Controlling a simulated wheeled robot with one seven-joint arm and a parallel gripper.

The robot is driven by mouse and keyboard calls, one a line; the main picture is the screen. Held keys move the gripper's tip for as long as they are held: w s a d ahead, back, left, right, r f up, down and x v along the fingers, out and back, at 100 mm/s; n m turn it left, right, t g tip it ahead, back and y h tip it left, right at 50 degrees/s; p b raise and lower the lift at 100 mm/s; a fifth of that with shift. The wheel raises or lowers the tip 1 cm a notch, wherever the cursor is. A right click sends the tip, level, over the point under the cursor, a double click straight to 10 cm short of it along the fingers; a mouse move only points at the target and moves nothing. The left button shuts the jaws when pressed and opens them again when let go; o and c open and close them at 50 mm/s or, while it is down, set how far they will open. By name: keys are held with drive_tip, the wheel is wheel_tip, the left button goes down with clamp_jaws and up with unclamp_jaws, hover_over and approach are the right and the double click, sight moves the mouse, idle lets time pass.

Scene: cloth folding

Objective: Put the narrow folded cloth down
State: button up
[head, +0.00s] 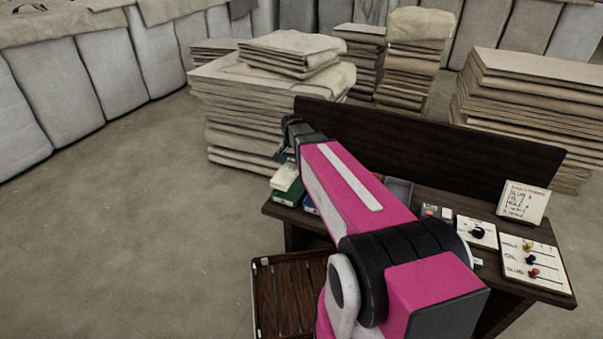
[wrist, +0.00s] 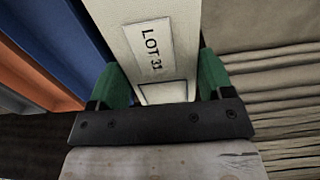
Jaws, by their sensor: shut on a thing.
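My gripper (wrist: 163,82) has its green fingertips on either side of a narrow pale piece with a "LOT 31" label, which I take for the narrow folded cloth (wrist: 178,25). In the head view my gripper (head: 291,132) is small and dark, near the left end of the desk's back panel.
The desk (head: 425,204) has a dark back panel (head: 430,145) and carries cards with pegs (head: 530,262) at right. Green boxes (head: 287,192) lie at its left end. Tall cloth stacks (head: 250,125) stand behind. A slatted wooden piece (head: 290,295) is in front; the left floor is clear.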

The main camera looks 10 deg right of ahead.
drive_tip(key=w+d+f, duration=0.1)
drive_tip(key=w+d, duration=0.1)
drive_tip(key=w+d+f, duration=0.2)
drive_tip(key=shift+d+f, duration=0.25)
drive_tip(key=shift+f, duration=2.1)
drive_tip(key=o, duration=0.8)
drive_tip(key=shift+f, duration=0.1)
drive_tip(key=shift+c, duration=0.2)
wheel_tip(320, 180, up, 12)
drive_tip(key=s+f+n, duration=0.2)
drive_tip(key=s, duration=0.5)
drive_tip(key=s+f+n, duration=0.2)
drive_tip(key=s, duration=0.5)
drive_tip(key=s+f+n, duration=0.2)
drive_tip(key=s, duration=0.5)
drive_tip(key=shift+s+f+n, duration=0.1)
drive_tip(key=shift+f+n, duration=0.25)
drive_tip(key=shift+n, duration=0.05)
